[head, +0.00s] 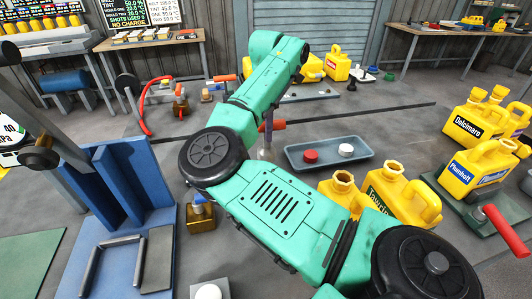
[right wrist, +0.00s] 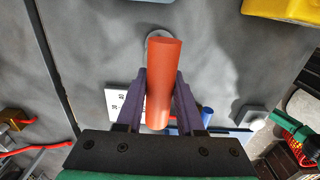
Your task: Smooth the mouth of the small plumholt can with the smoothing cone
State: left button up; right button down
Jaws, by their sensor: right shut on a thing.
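My right gripper (right wrist: 160,90) is shut on an orange-red handle (right wrist: 163,75); its purple fingers press it from both sides. A yellow can with a blue Plumholt label (head: 478,168) stands at the right on a dark green base. A smaller yellow can with an open mouth (head: 341,184) stands nearer the middle, its label not visible. My left gripper is not in view.
A grey tray (head: 300,163) with a red and a white cap lies beyond my forearm. A blue press-like frame (head: 115,190) stands at the left.

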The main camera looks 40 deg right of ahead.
aim_at(267, 150)
jog(key=shift+f, duration=0.1)
notch_tip(267, 150, down, 7)
jog(key=b, duration=0.4)
jog(key=shift+f+b, duration=0.15)
jog(key=shift+b, duration=0.15)
notch_tip(267, 150, up, 5)
jog(key=p, duration=0.5)
jog(key=shift+r, duration=0.4)
jog(key=shift+f, duration=0.1)
